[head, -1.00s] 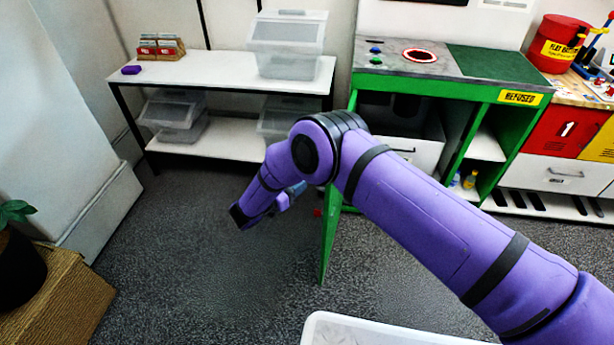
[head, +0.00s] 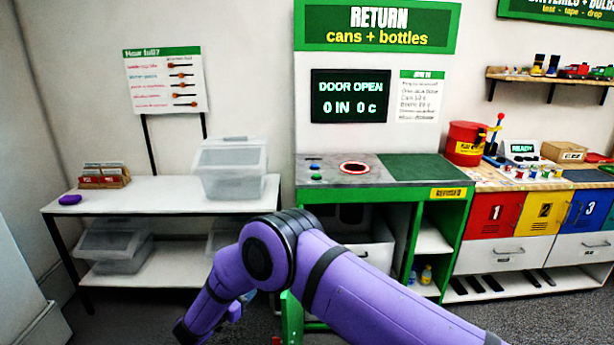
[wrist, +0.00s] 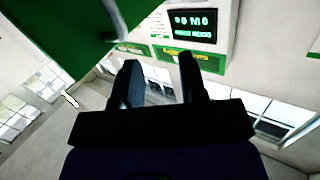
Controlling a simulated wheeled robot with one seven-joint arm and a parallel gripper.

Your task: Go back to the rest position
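My purple arm crosses the lower middle of the head view, bent at a dark-ringed joint, with its forearm pointing down and left. The gripper end is mostly hidden behind the forearm there. In the wrist view my gripper (wrist: 160,75) shows two dark fingers standing apart with nothing between them. It is open and empty. The green return station (head: 385,185) stands behind the arm, and its screen (head: 349,96) reads "DOOR OPEN 0 IN 0 c". A green panel (wrist: 70,35) is close to the fingers in the wrist view.
A white shelf (head: 160,190) at left holds a clear bin (head: 229,170), a card box (head: 104,176) and a purple item (head: 70,199). At right are numbered red, yellow and blue cabinets (head: 493,215) and a red drum (head: 464,143). Grey floor shows at lower left.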

